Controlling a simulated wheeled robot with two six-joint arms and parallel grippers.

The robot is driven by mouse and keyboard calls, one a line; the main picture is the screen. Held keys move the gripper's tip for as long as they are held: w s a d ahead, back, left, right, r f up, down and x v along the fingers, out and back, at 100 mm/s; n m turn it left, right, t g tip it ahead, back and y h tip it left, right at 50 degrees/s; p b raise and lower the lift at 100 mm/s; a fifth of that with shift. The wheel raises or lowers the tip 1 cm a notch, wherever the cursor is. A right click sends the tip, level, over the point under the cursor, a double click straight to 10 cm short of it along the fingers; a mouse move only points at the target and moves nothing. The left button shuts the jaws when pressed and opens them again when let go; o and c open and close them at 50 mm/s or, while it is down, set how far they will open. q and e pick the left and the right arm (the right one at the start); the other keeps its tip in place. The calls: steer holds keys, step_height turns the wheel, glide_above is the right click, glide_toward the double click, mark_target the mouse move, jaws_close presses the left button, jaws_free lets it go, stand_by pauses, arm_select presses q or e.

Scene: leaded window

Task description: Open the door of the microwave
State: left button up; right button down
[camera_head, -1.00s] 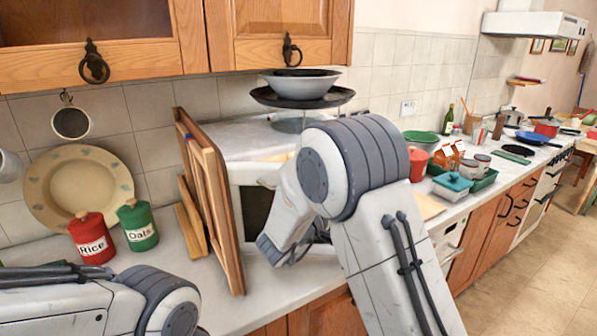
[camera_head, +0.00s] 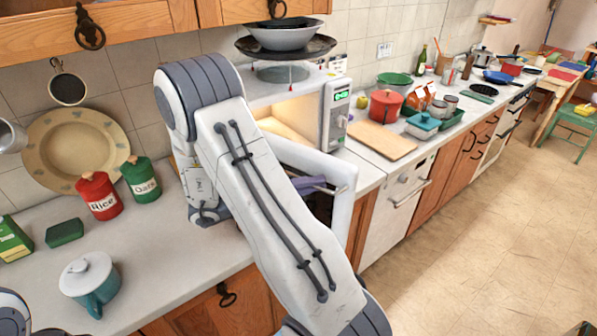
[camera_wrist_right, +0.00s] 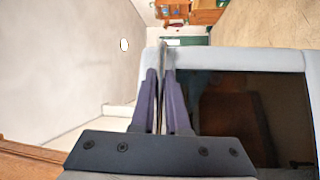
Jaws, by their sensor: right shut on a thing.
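The white microwave (camera_head: 337,118) stands on the counter against the tiled wall. Its door (camera_head: 342,182) is swung open towards me, and the lit inside (camera_head: 285,120) shows. My right gripper (camera_head: 322,187) is at the door, partly hidden by my own right arm. In the right wrist view, the fingers (camera_wrist_right: 163,75) are shut on a thin grey bar, which looks like the door handle (camera_wrist_right: 163,57), beside the door's dark window (camera_wrist_right: 240,110). My left gripper is out of view; only a bit of the left arm shows at the bottom left.
Bowls and a dark plate (camera_head: 285,45) are stacked above the microwave. A teal lidded pot (camera_head: 90,283) and red and green canisters (camera_head: 98,195) are on the left counter.

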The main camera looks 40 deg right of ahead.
steer(key=shift+a, duration=0.3)
steer(key=c, duration=0.9)
jaws_free()
steer(key=shift+b+v, duration=0.6)
steer(key=shift+v, duration=4.65)
